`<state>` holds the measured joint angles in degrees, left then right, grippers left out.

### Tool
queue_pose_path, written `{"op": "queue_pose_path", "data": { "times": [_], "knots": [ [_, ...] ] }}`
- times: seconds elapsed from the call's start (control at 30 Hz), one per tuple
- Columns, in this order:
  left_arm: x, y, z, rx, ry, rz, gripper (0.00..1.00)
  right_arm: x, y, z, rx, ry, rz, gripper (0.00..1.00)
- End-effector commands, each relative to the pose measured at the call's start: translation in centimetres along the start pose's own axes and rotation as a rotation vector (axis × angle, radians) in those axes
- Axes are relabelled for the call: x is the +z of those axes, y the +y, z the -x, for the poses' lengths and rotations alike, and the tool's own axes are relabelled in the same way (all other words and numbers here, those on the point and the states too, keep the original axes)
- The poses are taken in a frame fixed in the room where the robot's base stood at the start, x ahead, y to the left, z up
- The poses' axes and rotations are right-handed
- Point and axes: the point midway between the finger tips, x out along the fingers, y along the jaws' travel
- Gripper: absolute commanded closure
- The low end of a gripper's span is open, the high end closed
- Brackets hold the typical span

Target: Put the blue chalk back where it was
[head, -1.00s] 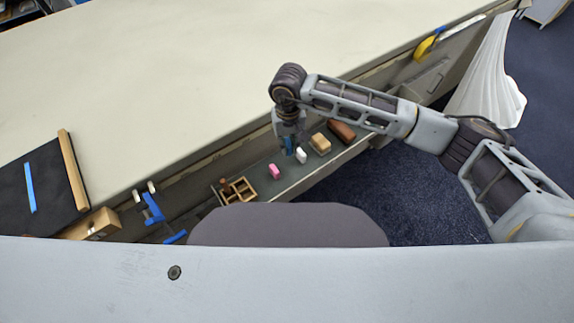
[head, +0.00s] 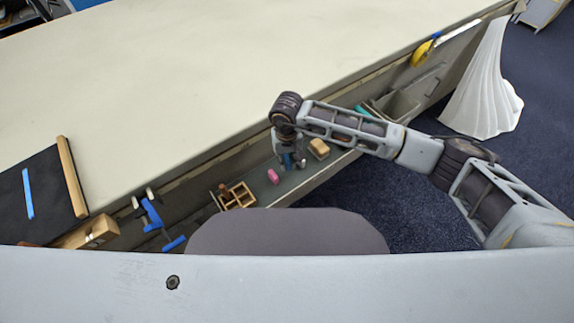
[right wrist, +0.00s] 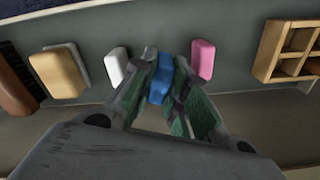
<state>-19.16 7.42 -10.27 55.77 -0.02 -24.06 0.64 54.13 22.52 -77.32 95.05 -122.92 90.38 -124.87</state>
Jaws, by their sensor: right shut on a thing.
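The blue chalk (right wrist: 160,78) is a small stick between the fingertips of my right gripper (head: 289,163), which is shut on it. In the right wrist view, the gripper (right wrist: 162,85) holds it over the grey tray strip, between the white chalk (right wrist: 116,65) and the pink chalk (right wrist: 203,58). Whether it touches the strip I cannot tell. The pink chalk (head: 273,177) lies just left of the gripper in the head view; the white chalk is mostly hidden there. My left gripper is out of view.
A tan block (head: 318,149) and a brown brush (right wrist: 14,84) lie past the white chalk. A wooden divided box (head: 238,194) stands beyond the pink one. Blue clamps (head: 152,213) hang at the left of the table edge. The cloth tabletop (head: 200,90) is mostly clear.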

Motion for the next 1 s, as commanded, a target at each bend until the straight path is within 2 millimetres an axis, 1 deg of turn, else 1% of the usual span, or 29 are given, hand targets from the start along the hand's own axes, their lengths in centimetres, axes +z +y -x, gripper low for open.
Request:
{"op": "queue_pose_path", "data": {
  "times": [0.17,0.43,0.53,1.0],
  "knots": [
    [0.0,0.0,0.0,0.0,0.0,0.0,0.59,0.0,0.0,-0.2,0.0,-0.001,-0.001,1.0],
    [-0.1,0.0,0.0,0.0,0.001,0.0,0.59,0.1,0.0,-2.9,0.0,-0.003,-0.001,1.0],
    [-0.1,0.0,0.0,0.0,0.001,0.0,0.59,0.0,0.0,-3.6,0.0,-0.001,-0.001,1.0],
    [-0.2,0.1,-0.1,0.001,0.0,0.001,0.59,0.0,0.0,-3.9,0.001,0.0,0.0,1.0]
  ]
}}
